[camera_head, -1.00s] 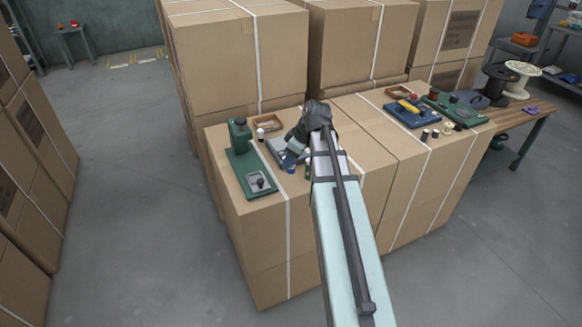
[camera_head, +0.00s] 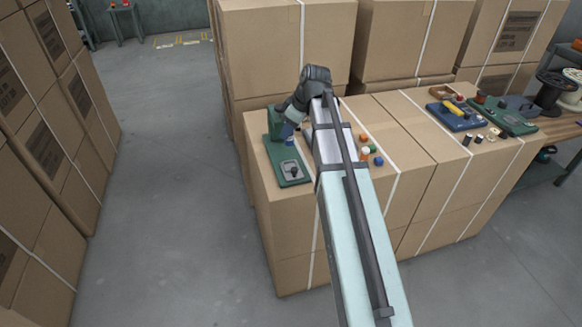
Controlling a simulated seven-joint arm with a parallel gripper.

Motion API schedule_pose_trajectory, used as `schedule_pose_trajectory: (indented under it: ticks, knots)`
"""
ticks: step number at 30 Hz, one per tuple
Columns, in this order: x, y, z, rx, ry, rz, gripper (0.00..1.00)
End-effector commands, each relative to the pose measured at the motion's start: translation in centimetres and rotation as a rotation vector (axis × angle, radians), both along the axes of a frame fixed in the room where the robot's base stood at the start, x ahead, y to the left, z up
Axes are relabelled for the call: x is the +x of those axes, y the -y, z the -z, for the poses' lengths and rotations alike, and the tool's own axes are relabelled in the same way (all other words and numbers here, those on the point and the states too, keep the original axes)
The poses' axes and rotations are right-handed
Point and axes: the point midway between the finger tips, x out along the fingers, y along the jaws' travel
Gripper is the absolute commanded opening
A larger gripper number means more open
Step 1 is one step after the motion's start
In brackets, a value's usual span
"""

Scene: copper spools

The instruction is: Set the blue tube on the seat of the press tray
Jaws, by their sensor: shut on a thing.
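The green press (camera_head: 274,122) stands at the left end of the carton top, with its upright post at the back. Its green tray (camera_head: 291,178) extends toward the front and carries a grey plate with a dark knob (camera_head: 293,171). My gripper (camera_head: 287,127) is beside the post, above the back part of the tray. It is shut on a small blue piece, apparently the blue tube (camera_head: 287,132). The seat is not clearly visible, and I cannot tell whether the tube touches it.
Several small orange, white, green and blue pieces (camera_head: 368,150) lie right of my arm. A blue tray with a yellow item (camera_head: 460,112) and another green fixture (camera_head: 500,115) are farther right. Tall cartons (camera_head: 285,45) stand behind. My arm hides part of the carton top.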

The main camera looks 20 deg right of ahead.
Motion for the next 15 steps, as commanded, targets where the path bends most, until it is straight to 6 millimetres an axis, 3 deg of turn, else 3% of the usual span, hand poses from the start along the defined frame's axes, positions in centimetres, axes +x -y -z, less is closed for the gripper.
schedule_pose_trajectory:
  ticks: [1,8,15]
  knots:
    - [0.7,0.4,-0.2,0.001,-0.009,0.024,0.0]
    - [0.2,0.4,1.3,0.009,-0.022,0.062,0.0]
    - [0.2,0.4,4.8,0.01,-0.025,0.062,0.0]
